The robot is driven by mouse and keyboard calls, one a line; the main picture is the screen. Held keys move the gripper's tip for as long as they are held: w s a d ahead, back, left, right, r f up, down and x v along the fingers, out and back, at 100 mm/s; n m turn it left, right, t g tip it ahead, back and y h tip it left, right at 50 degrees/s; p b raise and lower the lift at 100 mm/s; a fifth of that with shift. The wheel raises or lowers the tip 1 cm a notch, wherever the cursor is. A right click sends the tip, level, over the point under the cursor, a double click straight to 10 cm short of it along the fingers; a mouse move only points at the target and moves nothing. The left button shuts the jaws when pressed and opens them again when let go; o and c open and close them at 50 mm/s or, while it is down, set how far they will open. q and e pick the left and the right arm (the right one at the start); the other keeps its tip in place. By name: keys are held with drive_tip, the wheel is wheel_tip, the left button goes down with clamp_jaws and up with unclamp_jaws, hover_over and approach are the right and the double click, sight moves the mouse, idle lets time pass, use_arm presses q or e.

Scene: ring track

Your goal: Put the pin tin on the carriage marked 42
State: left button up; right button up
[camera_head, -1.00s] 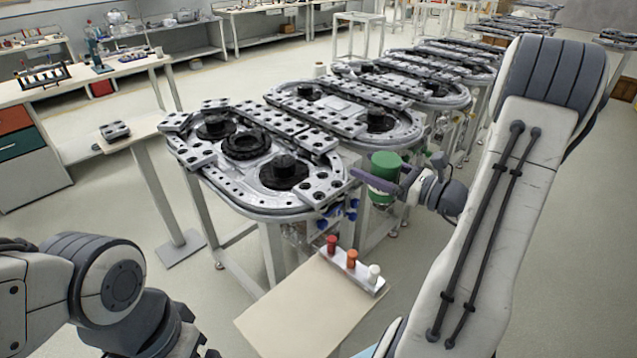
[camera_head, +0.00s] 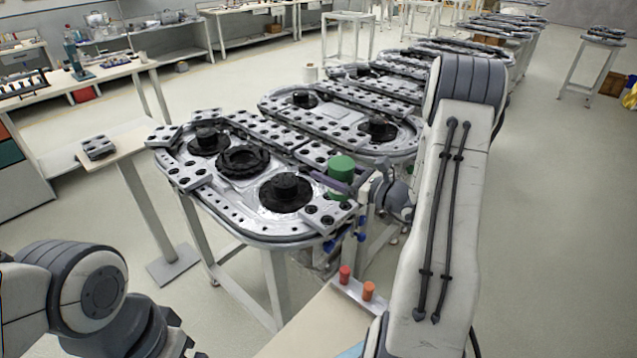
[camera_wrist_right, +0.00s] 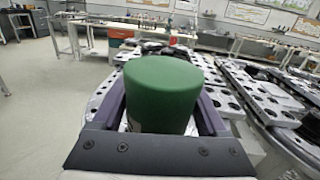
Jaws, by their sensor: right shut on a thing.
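A green cylindrical tin (camera_head: 341,168), which I take to be the pin tin, is in my right gripper (camera_head: 340,183). In the right wrist view the tin (camera_wrist_right: 162,92) stands upright between the two purple fingers. It is at the right edge of the near ring track (camera_head: 225,218), by a carriage plate with holes (camera_head: 331,212); I cannot tell whether it touches. Several such carriages sit around the track. No number 42 is readable on any of them. My left gripper (camera_head: 180,347) is only partly in view at the lower left, and its jaws are unclear.
More ring tracks (camera_head: 350,135) stand in a row behind. A small stand with a grey block (camera_head: 98,148) is at the left. A beige table (camera_head: 305,330) in front holds a rack with a red peg (camera_head: 345,275) and an orange peg (camera_head: 369,291).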

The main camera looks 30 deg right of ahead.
drive_tip(key=w+f, duration=0.1)
drive_tip(key=f, duration=0.1)
drive_tip(key=w+a+f, duration=0.1)
drive_tip(key=w+f+p, duration=0.1)
drive_tip(key=f, duration=0.1)
drive_tip(key=shift+a+f, duration=0.2)
drive_tip(key=shift+f, duration=0.3)
drive_tip(key=shift+f, duration=0.2)
drive_tip(key=o, duration=1.5)
drive_tip(key=shift+o, duration=0.2)
drive_tip(key=shift+r, duration=0.1)
